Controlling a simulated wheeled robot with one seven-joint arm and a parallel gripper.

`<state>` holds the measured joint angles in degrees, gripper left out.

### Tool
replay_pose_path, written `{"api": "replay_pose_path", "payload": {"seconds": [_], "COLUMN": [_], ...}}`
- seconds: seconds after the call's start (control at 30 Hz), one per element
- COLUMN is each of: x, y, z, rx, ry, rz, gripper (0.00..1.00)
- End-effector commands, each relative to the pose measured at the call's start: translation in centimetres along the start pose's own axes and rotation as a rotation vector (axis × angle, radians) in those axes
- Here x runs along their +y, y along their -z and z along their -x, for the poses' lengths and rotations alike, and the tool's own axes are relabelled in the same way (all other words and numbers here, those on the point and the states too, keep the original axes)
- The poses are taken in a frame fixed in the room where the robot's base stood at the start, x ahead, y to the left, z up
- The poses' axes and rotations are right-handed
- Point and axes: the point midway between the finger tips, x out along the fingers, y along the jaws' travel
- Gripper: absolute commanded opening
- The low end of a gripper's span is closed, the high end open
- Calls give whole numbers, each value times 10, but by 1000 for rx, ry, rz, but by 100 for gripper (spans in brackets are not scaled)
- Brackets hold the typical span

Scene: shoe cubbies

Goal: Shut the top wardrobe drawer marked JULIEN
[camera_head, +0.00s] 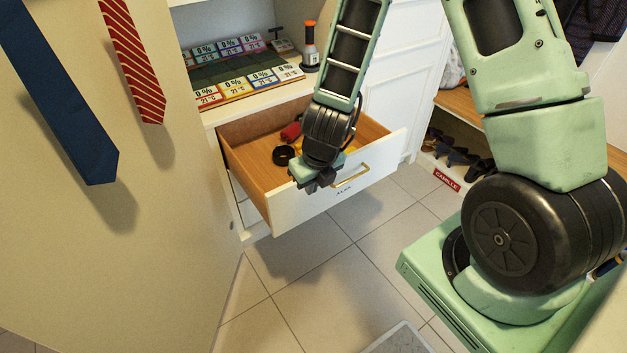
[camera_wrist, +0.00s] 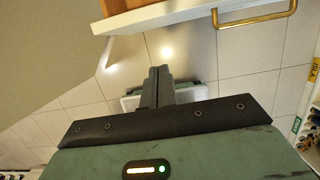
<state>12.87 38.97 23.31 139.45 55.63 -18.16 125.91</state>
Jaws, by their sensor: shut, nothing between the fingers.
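The top drawer (camera_head: 290,212) marked JULIEN is pulled open from a white cabinet, with its wooden inside showing. Its front has a brass handle (camera_head: 351,177), with the label below it. In the head view my gripper (camera_head: 318,185) overlaps the drawer's front near its left-middle part, left of the handle; whether it touches is unclear. In the wrist view the drawer front (camera_wrist: 170,14) crosses the top edge, with the handle (camera_wrist: 256,18) at upper right. My gripper (camera_wrist: 161,72) is shut and empty there, its fingertips below the front's edge in the picture.
Inside the drawer lie a black rolled item (camera_head: 284,155) and a red item (camera_head: 291,132). The cabinet top holds a card display (camera_head: 243,75) and a bottle (camera_head: 310,50). A wall with hanging ties (camera_head: 62,95) stands left. Tiled floor (camera_head: 310,275) is clear in front.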

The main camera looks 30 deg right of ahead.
Motion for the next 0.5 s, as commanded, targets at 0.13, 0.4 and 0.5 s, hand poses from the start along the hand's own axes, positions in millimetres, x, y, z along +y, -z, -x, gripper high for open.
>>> {"api": "replay_pose_path", "payload": {"seconds": [0.13,0.4,0.5], "x": [0,1,1], "y": [1,-32,-37], "z": [-34,-42,-45], "rx": [3,-2,-1], "ry": [-1,0,-1], "rz": [0,2,3], "gripper": [0,0,0]}}
